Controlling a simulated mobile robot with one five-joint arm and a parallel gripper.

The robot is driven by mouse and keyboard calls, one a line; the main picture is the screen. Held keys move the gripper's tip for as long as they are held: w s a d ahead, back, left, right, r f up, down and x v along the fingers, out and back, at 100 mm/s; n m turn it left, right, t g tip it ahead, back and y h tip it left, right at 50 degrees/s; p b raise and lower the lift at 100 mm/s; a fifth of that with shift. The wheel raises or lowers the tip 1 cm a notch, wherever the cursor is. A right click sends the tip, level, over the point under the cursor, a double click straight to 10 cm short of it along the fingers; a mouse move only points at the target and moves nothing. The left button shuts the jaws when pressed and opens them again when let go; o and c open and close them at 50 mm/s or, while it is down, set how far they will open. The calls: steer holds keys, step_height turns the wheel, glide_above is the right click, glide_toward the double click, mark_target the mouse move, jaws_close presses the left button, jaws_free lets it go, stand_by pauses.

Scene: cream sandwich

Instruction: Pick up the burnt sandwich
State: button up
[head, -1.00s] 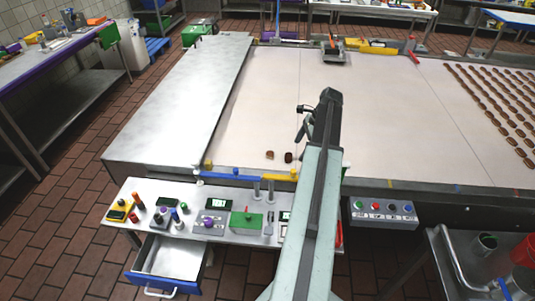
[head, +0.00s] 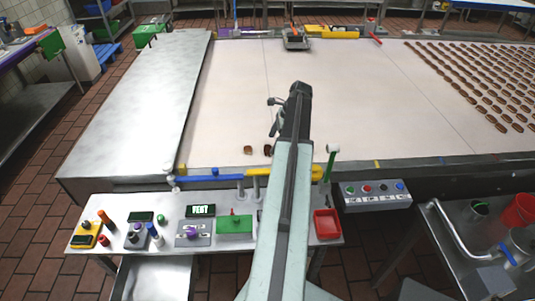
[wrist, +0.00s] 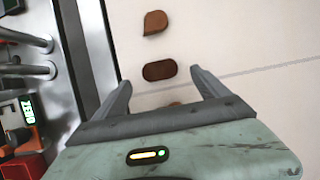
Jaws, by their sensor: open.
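A dark brown, rounded sandwich (wrist: 160,70), the darker one and likely the burnt one, lies on the pale belt between my fingers' tips in the wrist view. A lighter brown sandwich (wrist: 155,22) with one pointed end lies beyond it. A third brown piece (wrist: 175,103) is partly hidden by my gripper's body. In the head view a dark sandwich (head: 267,149) and a browner one (head: 248,149) lie near the belt's front edge. My gripper (wrist: 160,80) is open and empty; it also shows over the belt in the head view (head: 274,117). Its height above the sandwich is unclear.
A blue and yellow rail (head: 215,177) runs along the belt's front edge. A control table (head: 165,262) with buttons and a red tray (head: 327,223) stands in front. Rows of sandwiches (head: 480,85) lie far right. The belt's middle (head: 360,100) is clear.

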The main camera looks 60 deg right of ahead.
mark_target(268, 149)
steer(key=b+x, duration=0.2)
steer(key=x, duration=0.1)
steer(key=shift+w+f, duration=0.2)
steer(key=shift+f, duration=0.15)
steer(key=shift+a+r, duration=0.1)
steer(key=shift+r, duration=0.1)
steer(key=c, duration=1.4)
steer(key=shift+r, duration=0.1)
